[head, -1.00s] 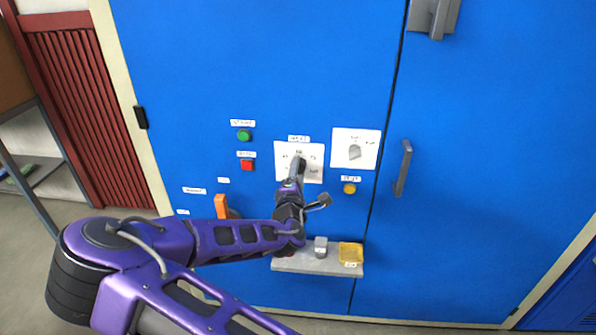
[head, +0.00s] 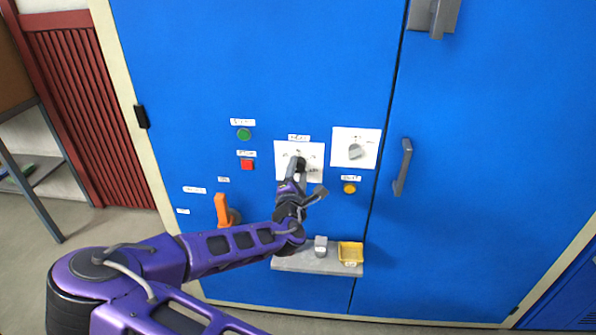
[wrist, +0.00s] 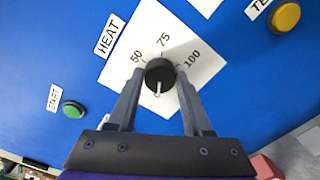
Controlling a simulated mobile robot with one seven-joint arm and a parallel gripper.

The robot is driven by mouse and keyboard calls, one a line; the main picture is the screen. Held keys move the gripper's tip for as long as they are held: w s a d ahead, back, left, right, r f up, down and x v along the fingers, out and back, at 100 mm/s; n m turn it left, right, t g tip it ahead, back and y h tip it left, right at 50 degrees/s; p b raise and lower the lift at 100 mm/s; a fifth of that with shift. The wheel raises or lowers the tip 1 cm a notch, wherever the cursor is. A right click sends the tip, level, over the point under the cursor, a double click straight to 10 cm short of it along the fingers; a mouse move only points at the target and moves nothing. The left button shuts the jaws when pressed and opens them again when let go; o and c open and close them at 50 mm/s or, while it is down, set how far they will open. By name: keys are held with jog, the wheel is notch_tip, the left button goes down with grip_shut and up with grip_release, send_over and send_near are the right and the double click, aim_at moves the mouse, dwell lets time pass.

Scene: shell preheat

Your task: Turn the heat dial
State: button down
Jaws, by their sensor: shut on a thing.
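The heat dial (wrist: 160,73) is a round black knob on a white plate (wrist: 205,66) printed 50, 75 and 100, beside a HEAT label (wrist: 111,36). In the wrist view a light line on the knob points down the picture, away from the numbers. My gripper (wrist: 159,84) has one finger on each side of the knob and is shut on it. In the head view my gripper (head: 299,167) covers part of the dial's plate (head: 317,152) on the blue cabinet door.
A second white plate with a grey knob (head: 355,151) is just right. Green (head: 244,134), red (head: 246,164) and yellow (head: 349,188) buttons surround the dial. An orange handle (head: 222,209) is lower left. Below, a shelf (head: 300,264) carries a yellow tray (head: 350,253) and small grey block (head: 321,245).

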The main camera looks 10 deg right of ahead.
jog(key=shift+c, duration=1.6)
grip_release()
jog(key=p+v, duration=0.4)
jog(key=v, duration=1.3)
jog(key=shift+s, duration=0.2)
